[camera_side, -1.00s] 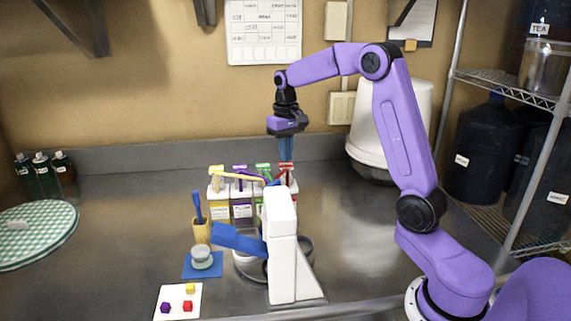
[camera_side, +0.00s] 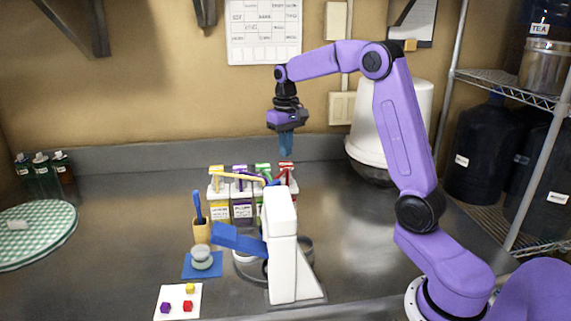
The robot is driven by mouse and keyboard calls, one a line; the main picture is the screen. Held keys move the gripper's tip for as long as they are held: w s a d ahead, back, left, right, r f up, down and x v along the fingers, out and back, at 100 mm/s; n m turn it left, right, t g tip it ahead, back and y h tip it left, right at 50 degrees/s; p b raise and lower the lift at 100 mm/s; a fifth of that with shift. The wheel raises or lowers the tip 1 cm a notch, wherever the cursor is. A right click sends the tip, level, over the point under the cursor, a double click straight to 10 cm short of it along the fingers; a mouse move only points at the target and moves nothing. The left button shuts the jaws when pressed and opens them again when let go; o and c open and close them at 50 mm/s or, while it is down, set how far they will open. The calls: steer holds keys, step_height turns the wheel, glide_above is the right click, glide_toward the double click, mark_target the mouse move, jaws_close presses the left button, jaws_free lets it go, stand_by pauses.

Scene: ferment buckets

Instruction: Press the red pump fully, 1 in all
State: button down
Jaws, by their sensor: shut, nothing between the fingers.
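The red pump (camera_side: 287,167) is at the right end of a row of bottles, right of the green one, and its lower bottle is partly hidden behind the white machine. My gripper (camera_side: 286,152) points down with its blue fingers shut and empty. In the picture its fingertips are just above the red pump's head. I cannot tell whether they touch it.
Yellow (camera_side: 216,172), purple (camera_side: 239,170) and green (camera_side: 263,169) pumps stand close to the left. A white machine (camera_side: 281,240) with a blue lever (camera_side: 238,240) stands in front. A white bucket (camera_side: 405,110) is at the back right. Counter right of the machine is clear.

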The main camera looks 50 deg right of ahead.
steer(key=shift+r, duration=2.55)
steer(key=s+a+n+y, duration=0.2)
steer(key=s+a+n, duration=0.1)
steer(key=a, duration=1.7)
steer(key=s+a+n, duration=0.3)
steer(key=s+a, duration=0.5)
steer(key=a, duration=0.1)
steer(key=s+n, duration=0.1)
steer(key=s, duration=0.2)
steer(key=s+f, duration=0.1)
steer(key=s, duration=0.2)
steer(key=s+a+f+n, duration=0.1)
steer(key=s, duration=0.2)
steer(key=shift+f+n, duration=0.2)
steer(key=shift+n, duration=0.1)
steer(key=s+d+f+n+h, duration=0.1)
steer(key=s+d+f+n, duration=0.6)
steer(key=s, duration=0.6)
steer(key=d+f, duration=0.1)
steer(key=d, duration=0.1)
steer(key=shift+d+h, duration=0.3)
steer(key=shift+d, duration=0.1)
